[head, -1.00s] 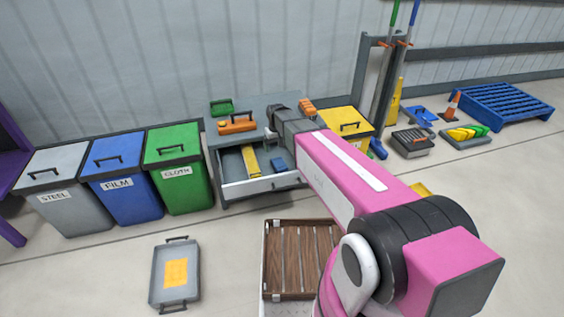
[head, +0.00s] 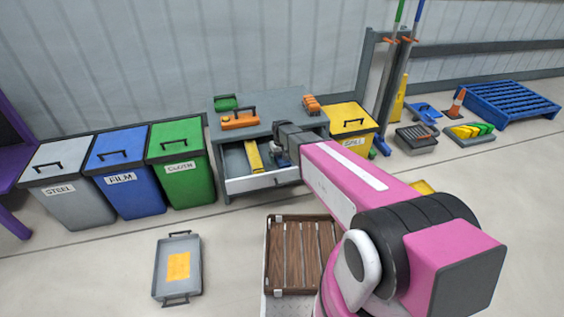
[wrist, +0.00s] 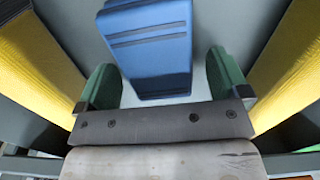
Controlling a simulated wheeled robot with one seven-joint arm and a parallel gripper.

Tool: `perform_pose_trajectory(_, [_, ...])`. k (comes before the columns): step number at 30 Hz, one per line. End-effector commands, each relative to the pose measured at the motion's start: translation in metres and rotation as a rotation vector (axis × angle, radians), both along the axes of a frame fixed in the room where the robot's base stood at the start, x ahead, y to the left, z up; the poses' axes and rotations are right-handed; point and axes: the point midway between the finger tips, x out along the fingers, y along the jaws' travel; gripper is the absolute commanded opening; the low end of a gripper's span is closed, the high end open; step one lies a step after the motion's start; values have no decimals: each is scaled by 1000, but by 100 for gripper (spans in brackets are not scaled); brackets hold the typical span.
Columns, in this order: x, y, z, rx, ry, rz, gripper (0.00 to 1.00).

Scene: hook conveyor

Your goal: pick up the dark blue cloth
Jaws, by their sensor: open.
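The blue cloth (wrist: 150,52) shows in the wrist view as a folded block with darker stripes. It lies in the open drawer (head: 262,183) of the grey workbench. In the head view my gripper mostly hides it. My gripper (wrist: 161,68) is open and empty. Its green fingers stand on either side of the cloth's near end in the wrist view, with a visible gap on the right. I cannot tell how far above the drawer floor the fingertips are.
A yellow object (head: 253,156) lies in the drawer to the left. An orange toolbox (head: 239,121) and a green case (head: 225,102) stand on the workbench (head: 275,112) above. A yellow bin (head: 350,125) stands to the right, a green cloth bin (head: 182,170) to the left.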

Motion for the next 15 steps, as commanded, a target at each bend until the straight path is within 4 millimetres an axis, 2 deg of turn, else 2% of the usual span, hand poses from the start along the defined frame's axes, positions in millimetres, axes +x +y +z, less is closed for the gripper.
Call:
perform_pose_trajectory(4, [0, 0, 0, 0, -1, 0, 94])
perform_pose_trajectory(5, [0, 0, 0, 0, 0, 0, 87])
perform_pose_trajectory(9, [0, 0, 1, 0, 0, 0, 42])
perform_pose_trajectory(15, [0, 0, 1, 0, 0, 0, 40])
